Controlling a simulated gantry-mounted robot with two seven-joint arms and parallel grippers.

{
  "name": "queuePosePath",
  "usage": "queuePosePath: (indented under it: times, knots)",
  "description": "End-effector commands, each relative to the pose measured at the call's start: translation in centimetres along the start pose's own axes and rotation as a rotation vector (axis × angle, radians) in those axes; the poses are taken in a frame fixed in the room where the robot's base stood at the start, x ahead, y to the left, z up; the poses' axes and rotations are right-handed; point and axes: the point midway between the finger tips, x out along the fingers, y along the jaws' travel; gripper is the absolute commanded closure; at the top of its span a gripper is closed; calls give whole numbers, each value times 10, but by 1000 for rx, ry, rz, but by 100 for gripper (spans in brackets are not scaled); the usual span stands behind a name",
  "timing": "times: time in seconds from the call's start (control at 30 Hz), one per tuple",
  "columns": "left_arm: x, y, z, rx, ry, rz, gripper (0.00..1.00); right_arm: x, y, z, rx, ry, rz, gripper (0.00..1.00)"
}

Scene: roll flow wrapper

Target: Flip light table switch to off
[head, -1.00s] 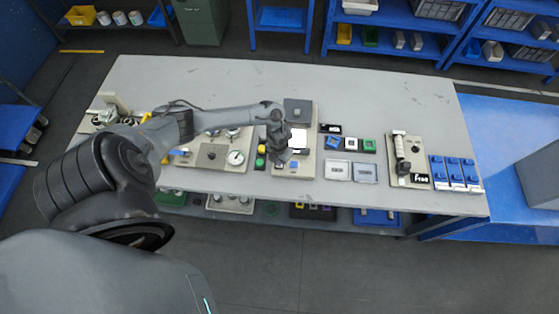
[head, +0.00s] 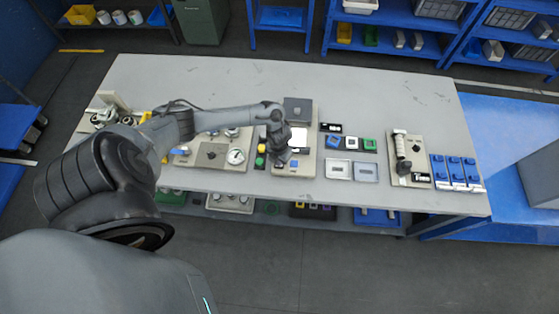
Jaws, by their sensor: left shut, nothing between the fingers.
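The light table (head: 306,170) is a beige unit on the grey workbench, with a bright white lit panel (head: 299,138). A blue square part (head: 294,163), which may be its switch, sits near its front edge. My left gripper (head: 279,161) is shut and empty, pointing down over the left part of the light table, just left of the blue part. Its wrist and fingers hide part of the unit, and I cannot tell whether the fingertips touch it. The switch position is too small to read. My right gripper is not in view.
Green and yellow buttons (head: 261,155) stand close to the left of the gripper. A beige gauge panel (head: 212,154) lies further left. Small trays (head: 365,172) and a roller unit (head: 402,150) lie to the right. The back of the workbench (head: 380,90) is clear.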

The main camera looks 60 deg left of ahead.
Motion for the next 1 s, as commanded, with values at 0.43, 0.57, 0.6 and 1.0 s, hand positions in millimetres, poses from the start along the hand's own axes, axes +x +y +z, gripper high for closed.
queuePosePath:
  times: [0.43,0.57,0.6,1.0]
  knots:
    - [8,0,0,0,0,0,100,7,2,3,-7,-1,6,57]
    - [9,0,0,0,0,0,100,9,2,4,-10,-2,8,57]
    - [9,0,0,0,0,0,100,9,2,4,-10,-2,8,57]
    - [-8,0,0,0,-1,0,100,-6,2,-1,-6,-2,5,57]
